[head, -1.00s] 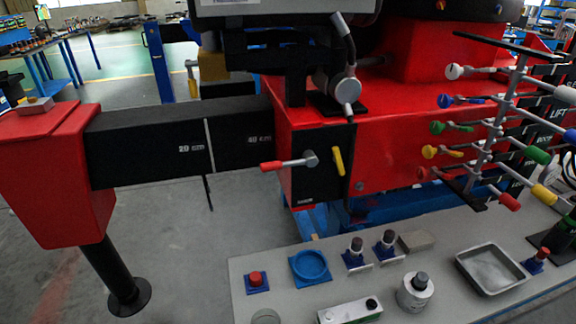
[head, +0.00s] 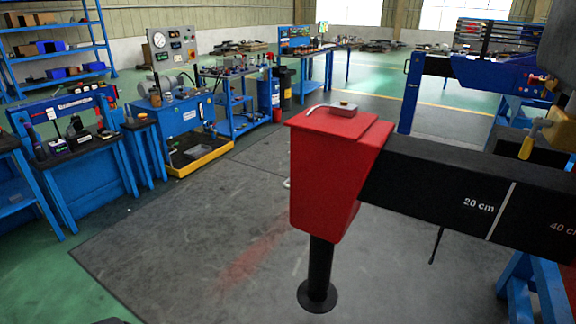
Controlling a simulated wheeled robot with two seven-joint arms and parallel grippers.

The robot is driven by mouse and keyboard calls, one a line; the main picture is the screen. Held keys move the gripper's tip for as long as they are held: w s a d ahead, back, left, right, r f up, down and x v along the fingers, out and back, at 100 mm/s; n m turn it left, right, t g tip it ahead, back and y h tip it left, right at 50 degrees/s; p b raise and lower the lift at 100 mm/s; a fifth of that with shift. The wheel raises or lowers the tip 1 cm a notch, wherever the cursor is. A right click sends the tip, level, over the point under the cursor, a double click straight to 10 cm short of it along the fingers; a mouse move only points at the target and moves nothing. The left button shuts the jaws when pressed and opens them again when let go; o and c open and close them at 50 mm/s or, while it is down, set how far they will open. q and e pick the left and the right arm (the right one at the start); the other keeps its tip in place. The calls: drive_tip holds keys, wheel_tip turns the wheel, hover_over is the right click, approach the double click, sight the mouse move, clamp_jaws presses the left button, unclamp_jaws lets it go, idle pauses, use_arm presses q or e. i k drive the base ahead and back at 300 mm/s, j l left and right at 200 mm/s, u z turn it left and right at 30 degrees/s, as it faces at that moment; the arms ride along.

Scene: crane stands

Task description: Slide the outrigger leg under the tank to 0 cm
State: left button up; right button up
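The outrigger leg is a black beam (head: 430,180) with white marks reading 20 cm and 40 cm. It runs out from the right edge of the head view. Its outer end is a red housing (head: 328,185) with a black jack post and round foot (head: 318,292) below it. The beam is drawn out, with both marks showing. The tank is not clearly in view; a grey body part fills the top right corner. Neither of my grippers is in view.
Open grey floor (head: 190,255) lies left of the red housing. Blue benches (head: 90,170) and a blue machine with a yellow tray (head: 200,155) stand at the left and back. A blue post (head: 410,95) stands behind the beam.

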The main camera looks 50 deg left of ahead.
sight(343, 157)
drive_tip(key=k+j, duration=0.1)
drive_tip(key=j, duration=2.05)
drive_tip(key=k+j, duration=0.15)
drive_tip(key=j, duration=0.95)
